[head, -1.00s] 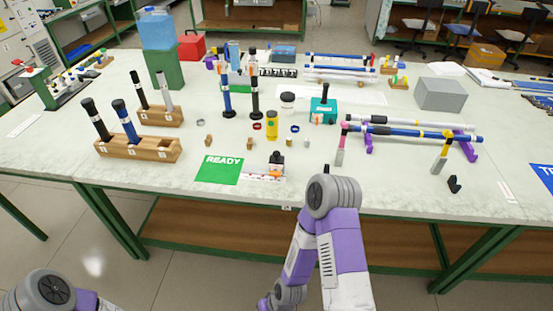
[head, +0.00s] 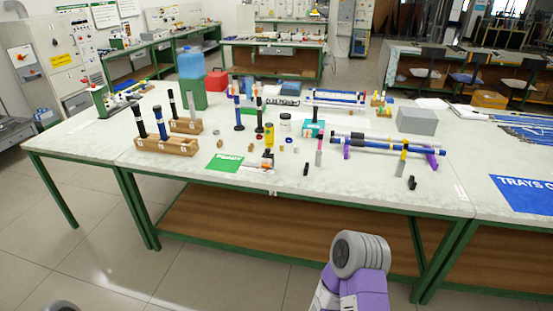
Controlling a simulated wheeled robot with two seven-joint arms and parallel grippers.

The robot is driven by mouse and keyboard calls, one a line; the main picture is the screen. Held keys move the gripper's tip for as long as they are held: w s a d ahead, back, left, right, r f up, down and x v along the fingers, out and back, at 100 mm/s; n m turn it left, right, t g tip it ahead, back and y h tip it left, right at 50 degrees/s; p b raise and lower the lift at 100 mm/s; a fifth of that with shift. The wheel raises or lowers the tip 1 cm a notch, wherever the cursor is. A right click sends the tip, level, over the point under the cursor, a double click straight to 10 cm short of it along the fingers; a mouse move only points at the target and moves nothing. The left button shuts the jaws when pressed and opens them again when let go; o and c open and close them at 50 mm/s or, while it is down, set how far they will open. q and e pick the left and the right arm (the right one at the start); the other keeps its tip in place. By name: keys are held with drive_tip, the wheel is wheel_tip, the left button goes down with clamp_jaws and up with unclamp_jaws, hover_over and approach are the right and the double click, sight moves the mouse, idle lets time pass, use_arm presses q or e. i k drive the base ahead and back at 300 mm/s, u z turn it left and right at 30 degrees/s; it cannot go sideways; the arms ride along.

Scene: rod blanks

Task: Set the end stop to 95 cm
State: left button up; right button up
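On the workbench (head: 250,192), a small black and orange block (head: 268,159) stands on a short white marked strip (head: 254,168) beside the green READY card (head: 224,162). It may be the end stop, but I cannot tell for sure, and no scale reading is legible. Blue and grey rods (head: 375,147) lie across purple supports at the right, with a pink-topped and a yellow-topped grey upright in front. My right arm rises from the bottom, right of centre, showing only a grey joint and purple links. A sliver of my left arm shows at the bottom left. Neither gripper is visible.
Wooden holders (head: 166,146) with upright rods stand at the left. A teal block (head: 314,129), a yellow bottle (head: 269,135) and small parts fill the middle. A grey box (head: 416,120) is at the back right. A blue sign (head: 525,193) lies on the right bench. Floor in front is clear.

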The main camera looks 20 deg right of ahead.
sight(267, 157)
drive_tip(key=z, duration=0.65)
drive_tip(key=i, duration=0.6)
drive_tip(key=z, duration=0.65)
drive_tip(key=i, duration=0.7)
drive_tip(key=u, duration=0.4)
